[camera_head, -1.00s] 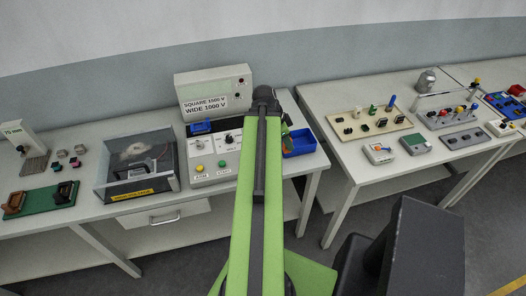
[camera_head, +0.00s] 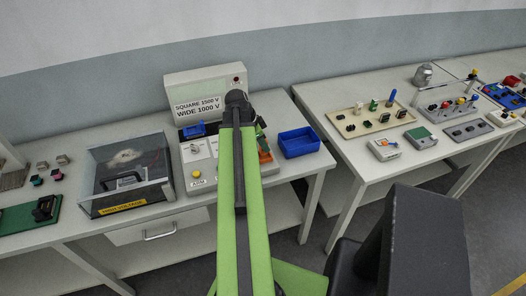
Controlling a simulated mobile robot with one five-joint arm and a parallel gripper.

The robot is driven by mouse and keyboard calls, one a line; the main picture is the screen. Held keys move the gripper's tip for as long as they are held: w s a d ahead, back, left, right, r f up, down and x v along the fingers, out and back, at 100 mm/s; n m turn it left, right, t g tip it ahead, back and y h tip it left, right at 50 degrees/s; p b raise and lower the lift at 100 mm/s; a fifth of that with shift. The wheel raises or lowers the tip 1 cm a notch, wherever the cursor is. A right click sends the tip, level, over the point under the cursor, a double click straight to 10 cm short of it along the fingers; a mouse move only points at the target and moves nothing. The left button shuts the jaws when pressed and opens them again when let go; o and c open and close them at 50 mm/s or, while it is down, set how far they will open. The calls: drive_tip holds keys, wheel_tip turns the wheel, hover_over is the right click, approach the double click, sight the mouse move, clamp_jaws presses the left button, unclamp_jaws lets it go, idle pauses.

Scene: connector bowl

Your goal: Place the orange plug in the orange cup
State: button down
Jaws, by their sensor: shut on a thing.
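My green arm reaches forward over the tester on the left table and hides part of it. My gripper (camera_head: 262,145) shows only in part, just right of the arm's far end, above the tester's right side. It is shut, and an orange piece (camera_head: 265,157), which looks like the orange plug, shows at its lower end. The fingertips are too small to make out clearly. I cannot make out an orange cup; an open blue bin (camera_head: 299,142) stands just right of the gripper, apart from it.
A voltage sign box (camera_head: 205,92) stands behind the tester (camera_head: 197,172). A clear-lidded box (camera_head: 128,172) is to the left, with a green fixture board (camera_head: 18,219) beyond. The right table holds a beige board (camera_head: 368,120) and several small devices. A gap separates the tables.

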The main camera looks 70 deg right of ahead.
drive_tip(key=shift+s+d+f+b, duration=0.15)
drive_tip(key=shift+f+b, duration=0.75)
drive_tip(key=shift+f, duration=0.7)
drive_tip(key=c, duration=1.1)
unclamp_jaws()
drive_tip(key=shift+r, duration=0.15)
drive_tip(key=shift+r+p, duration=0.3)
drive_tip(key=shift+p, duration=0.15)
drive_tip(key=p+v, duration=1)
drive_tip(key=v, duration=0.1)
drive_tip(key=shift+w+r+p, duration=0.2)
drive_tip(key=shift+r+p, duration=0.1)
drive_tip(key=shift+p, duration=0.1)
